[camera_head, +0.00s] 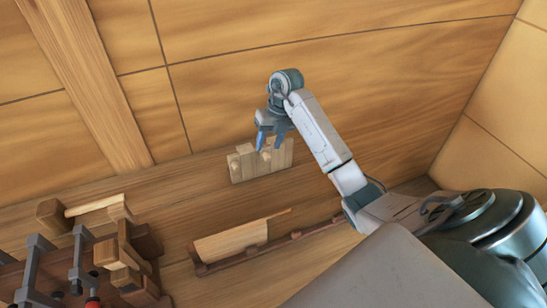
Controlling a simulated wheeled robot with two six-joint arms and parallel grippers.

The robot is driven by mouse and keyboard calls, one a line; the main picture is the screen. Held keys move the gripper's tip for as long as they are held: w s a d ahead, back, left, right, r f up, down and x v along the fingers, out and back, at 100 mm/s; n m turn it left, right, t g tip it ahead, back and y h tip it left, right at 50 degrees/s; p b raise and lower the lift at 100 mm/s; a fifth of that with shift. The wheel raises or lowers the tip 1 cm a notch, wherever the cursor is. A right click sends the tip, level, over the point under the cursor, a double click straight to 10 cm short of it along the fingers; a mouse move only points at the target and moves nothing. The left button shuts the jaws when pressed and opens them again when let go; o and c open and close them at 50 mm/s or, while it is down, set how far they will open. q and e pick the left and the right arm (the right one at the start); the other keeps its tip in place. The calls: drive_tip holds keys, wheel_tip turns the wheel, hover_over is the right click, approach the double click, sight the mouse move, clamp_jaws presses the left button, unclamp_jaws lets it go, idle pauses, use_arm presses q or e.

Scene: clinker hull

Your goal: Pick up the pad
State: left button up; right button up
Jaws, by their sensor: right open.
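My right gripper (270,138) is open, its blue-tipped fingers pointing down over a pale wooden piece (241,168) with rounded knobs. The fingertips overlap the top of this piece in the picture; I cannot tell whether they touch it. No thing in view is clearly marked as the pad; the pale piece below the gripper may be it. The gripper hides part of its top edge. My left gripper is not in view.
A pale flat board (230,241) with a thin handle lies along a dark wooden rail (277,243). At lower left stand dark wooden blocks (126,245), grey clamps (77,262) and a pale bar (95,205). A wooden plank wall (370,75) rises behind.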

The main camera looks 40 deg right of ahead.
sight(268, 155)
drive_tip(key=shift+a+f, duration=0.1)
drive_tip(key=shift+f, duration=0.45)
drive_tip(key=shift+f+b, duration=0.35)
drive_tip(key=shift+b, duration=0.2)
drive_tip(key=shift+s+a+f+b, duration=0.1)
drive_tip(key=shift+s+f+b, duration=0.05)
drive_tip(key=shift+f+b, duration=0.4)
drive_tip(key=shift+s+a+f+b, duration=0.1)
drive_tip(key=shift+f+b, duration=0.25)
drive_tip(key=shift+f, duration=0.25)
drive_tip(key=shift+w+a+f+p, duration=0.15)
drive_tip(key=shift+a+f+p, duration=0.1)
drive_tip(key=shift+f+p, duration=0.5)
clamp_jaws()
